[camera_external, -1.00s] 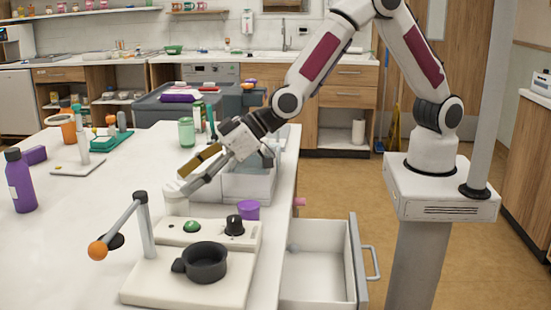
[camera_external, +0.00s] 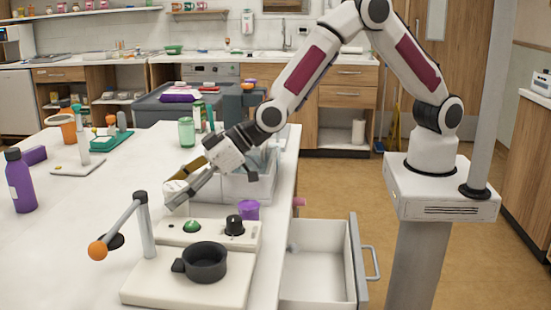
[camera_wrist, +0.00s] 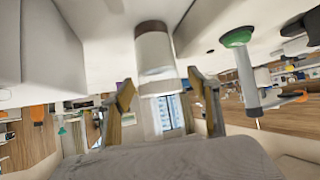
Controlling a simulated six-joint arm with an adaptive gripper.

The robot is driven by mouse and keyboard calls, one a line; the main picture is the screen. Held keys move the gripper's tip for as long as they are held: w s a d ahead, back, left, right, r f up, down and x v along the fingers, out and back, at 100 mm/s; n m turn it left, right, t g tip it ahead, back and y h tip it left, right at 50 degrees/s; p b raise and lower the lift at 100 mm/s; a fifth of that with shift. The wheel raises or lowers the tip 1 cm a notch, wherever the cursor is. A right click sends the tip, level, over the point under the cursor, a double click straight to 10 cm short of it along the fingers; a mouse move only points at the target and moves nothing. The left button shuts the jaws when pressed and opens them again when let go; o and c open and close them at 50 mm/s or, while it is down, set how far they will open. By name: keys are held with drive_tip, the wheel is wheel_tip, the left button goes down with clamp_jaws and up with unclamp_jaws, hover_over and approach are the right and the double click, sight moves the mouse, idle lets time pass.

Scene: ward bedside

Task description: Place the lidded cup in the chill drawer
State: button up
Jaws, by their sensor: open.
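The lidded cup (camera_external: 175,187), whitish, stands on the white counter behind the white cooking unit, partly covered by my gripper in the external view. In the wrist view the cup (camera_wrist: 154,50) appears upside down, pale with a brownish band, between and just beyond the two fingers. My gripper (camera_wrist: 160,88) is open; its fingers lie on either side of the cup's line. In the external view my gripper (camera_external: 187,182) reaches down to the left at the cup; contact cannot be told. The chill drawer (camera_external: 318,283) is pulled open at lower right, with a small grey round thing inside.
The cooking unit (camera_external: 152,278) with a black pan (camera_external: 207,263) and an orange-tipped lever arm (camera_external: 98,250) stands in front. A purple cup (camera_external: 248,210) and a pale bin (camera_external: 250,187) are close to my gripper. The left counter has free room.

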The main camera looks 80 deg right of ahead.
drive_tip(key=c, duration=1.5)
drive_tip(key=shift+r, duration=0.2)
drive_tip(key=shift+r, duration=4.75)
drive_tip(key=shift+r, duration=0.1)
drive_tip(key=shift+s+d+r+m+t+h, duration=0.2)
drive_tip(key=shift+s+d+m+h, duration=0.85)
drive_tip(key=shift+d, duration=4.8)
drive_tip(key=shift+s+d+r+m+t+h, duration=0.3)
drive_tip(key=shift+s+d, duration=1.2)
drive_tip(key=shift+d, duration=4.35)
drive_tip(key=shift+s+d+r+m+g+h, duration=0.1)
drive_tip(key=shift+s+d+m+h, duration=0.95)
drive_tip(key=shift+d, duration=4.8)
